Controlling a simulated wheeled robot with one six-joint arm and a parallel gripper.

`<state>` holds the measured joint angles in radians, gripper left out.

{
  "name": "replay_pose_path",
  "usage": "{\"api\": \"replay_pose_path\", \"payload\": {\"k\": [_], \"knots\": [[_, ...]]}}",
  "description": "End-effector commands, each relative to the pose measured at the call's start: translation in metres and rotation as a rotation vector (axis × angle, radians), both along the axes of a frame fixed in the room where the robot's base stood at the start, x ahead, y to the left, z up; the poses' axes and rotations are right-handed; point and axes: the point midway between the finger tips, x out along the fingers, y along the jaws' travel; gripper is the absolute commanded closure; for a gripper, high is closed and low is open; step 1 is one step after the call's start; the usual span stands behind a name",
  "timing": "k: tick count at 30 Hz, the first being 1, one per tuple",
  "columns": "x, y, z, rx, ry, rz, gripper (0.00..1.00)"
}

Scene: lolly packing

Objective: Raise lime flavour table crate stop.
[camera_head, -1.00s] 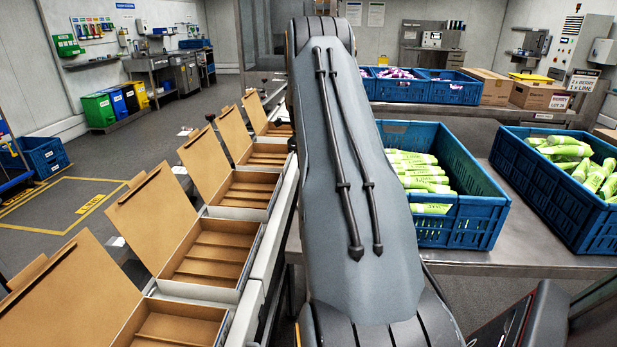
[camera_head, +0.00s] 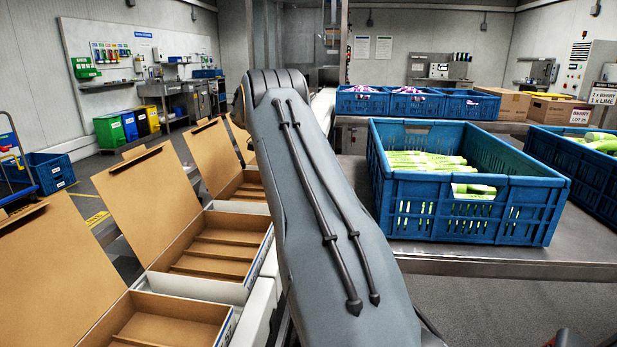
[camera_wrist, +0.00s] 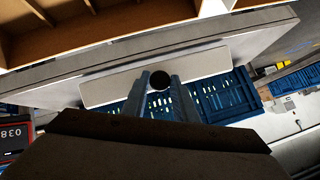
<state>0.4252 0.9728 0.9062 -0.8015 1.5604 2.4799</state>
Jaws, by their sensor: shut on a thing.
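In the wrist view my gripper (camera_wrist: 160,96) is shut on a round black knob (camera_wrist: 160,79). The knob stands in front of a pale flat plate (camera_wrist: 102,88), which looks like the crate stop. I cannot tell how high the plate stands. A blue crate (camera_wrist: 222,98) shows in part beyond the fingers. In the head view a blue crate (camera_head: 500,223) with green lolly packs (camera_head: 425,162) rests on the steel table (camera_head: 440,258). My arm's grey link hides my gripper and the stop there.
Open cardboard boxes (camera_head: 215,250) line the left side. Another blue crate (camera_head: 600,183) of green packs is at the right. Blue crates (camera_head: 410,104) with purple packs and a cardboard box (camera_head: 500,102) stand on the back table. A sign (camera_head: 602,94) reads berry and lime.

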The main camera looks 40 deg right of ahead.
Motion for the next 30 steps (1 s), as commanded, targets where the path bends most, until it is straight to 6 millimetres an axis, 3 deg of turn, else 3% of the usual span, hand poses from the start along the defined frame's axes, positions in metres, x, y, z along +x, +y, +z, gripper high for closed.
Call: {"api": "replay_pose_path", "payload": {"k": [1,12,30], "knots": [[0.0055,0.0026,-0.0082,-0.018,0.021,0.005,0.96],[0.0119,0.0086,-0.0139,-0.126,0.16,0.003,0.96],[0.0123,0.0096,-0.0139,-0.158,0.202,0.002,0.96]]}}
